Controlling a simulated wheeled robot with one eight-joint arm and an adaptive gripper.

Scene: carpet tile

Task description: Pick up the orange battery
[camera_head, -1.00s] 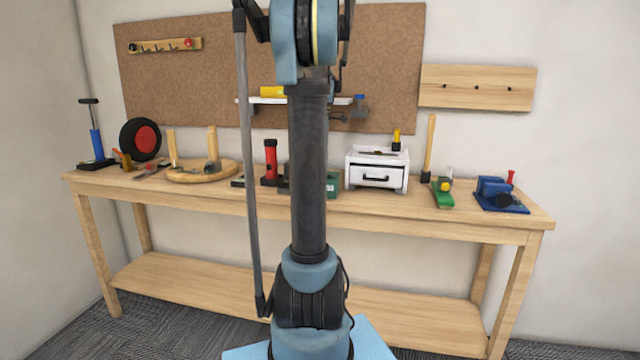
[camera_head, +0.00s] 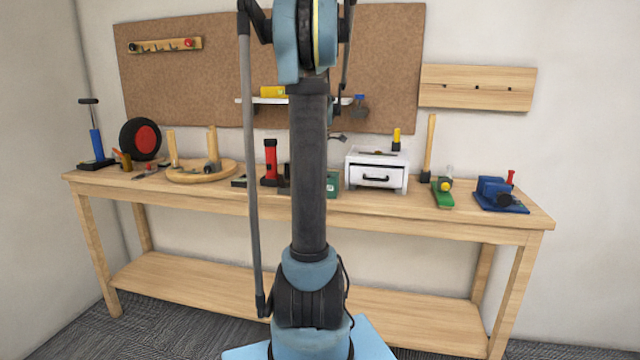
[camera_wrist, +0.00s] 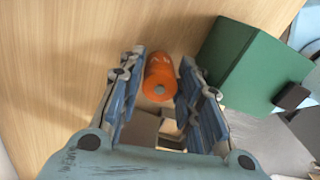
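The orange battery (camera_wrist: 160,77) shows in the wrist view on the wooden bench top (camera_wrist: 60,70), with its pale grey end towards the camera. My gripper (camera_wrist: 163,62) is open, with one blue-grey finger on each side of the battery. A narrow gap seems to show at the right finger; I cannot tell whether the left finger touches. In the head view the battery and the fingers are hidden behind my arm.
A green box (camera_wrist: 245,65) stands close to the right finger; it also shows in the head view (camera_head: 333,184). A red flashlight (camera_head: 270,160) stands to the left and a white drawer box (camera_head: 377,170) to the right. Bare bench lies left of the battery in the wrist view.

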